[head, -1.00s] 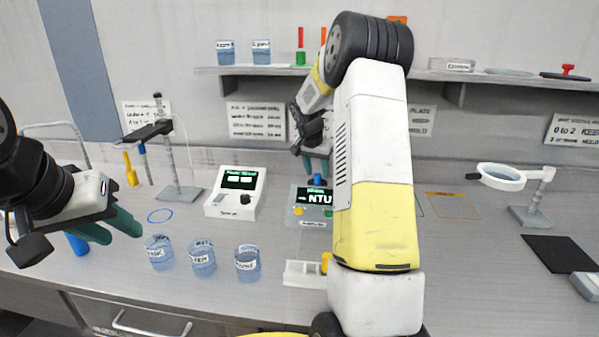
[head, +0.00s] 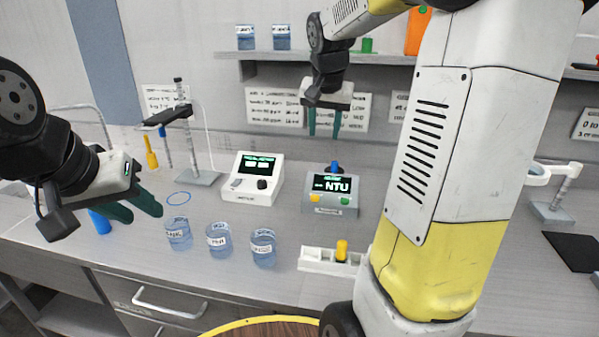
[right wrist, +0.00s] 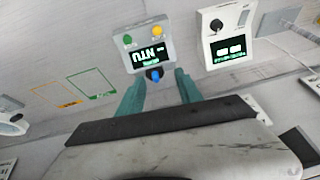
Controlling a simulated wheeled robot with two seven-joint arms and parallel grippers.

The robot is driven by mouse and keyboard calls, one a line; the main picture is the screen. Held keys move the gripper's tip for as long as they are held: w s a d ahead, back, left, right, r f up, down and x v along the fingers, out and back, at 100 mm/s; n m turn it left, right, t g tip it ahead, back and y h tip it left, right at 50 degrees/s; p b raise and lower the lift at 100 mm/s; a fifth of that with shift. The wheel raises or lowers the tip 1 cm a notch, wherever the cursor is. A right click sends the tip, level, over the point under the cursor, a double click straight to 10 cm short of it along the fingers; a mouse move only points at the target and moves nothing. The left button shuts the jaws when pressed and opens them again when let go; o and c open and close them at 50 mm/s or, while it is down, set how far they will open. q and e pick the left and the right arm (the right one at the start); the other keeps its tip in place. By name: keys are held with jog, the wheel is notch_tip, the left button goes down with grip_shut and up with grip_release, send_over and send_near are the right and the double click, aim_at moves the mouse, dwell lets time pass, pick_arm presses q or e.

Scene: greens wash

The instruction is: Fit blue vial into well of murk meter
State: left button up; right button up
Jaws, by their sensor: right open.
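The murk meter (head: 330,205) is a grey box with a lit NTU screen on the bench. The blue vial (head: 334,167) stands upright at the meter's rear top; only its blue upper end shows, and its lower part is hidden. My right gripper (head: 324,134) is open and empty, its green fingers pointing down above and apart from the vial. In the right wrist view the blue vial (right wrist: 153,76) shows at the meter (right wrist: 150,45), beyond and between the open fingers (right wrist: 158,90). My left gripper (head: 140,206) is open and empty at the left, above the bench.
A white meter (head: 252,178) stands left of the murk meter. Three labelled beakers (head: 219,240) stand in front. A white rack (head: 315,259) holds a yellow-topped vial (head: 341,250). A stand (head: 203,177) is at the left, a shelf (head: 300,57) above.

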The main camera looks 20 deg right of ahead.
jog(key=s+a+n+t+y, duration=0.1)
jog(key=s+a+n, duration=0.2)
jog(key=s, duration=0.8)
jog(key=s+a+f+n+y, duration=0.1)
jog(key=s+a+n+y, duration=0.1)
jog(key=s+a, duration=0.5)
jog(key=s+n, duration=0.1)
jog(key=s, duration=0.3)
jog(key=shift+s+f+t+y, duration=0.15)
jog(key=shift+s+t+y, duration=0.15)
jog(key=shift+t, duration=0.1)
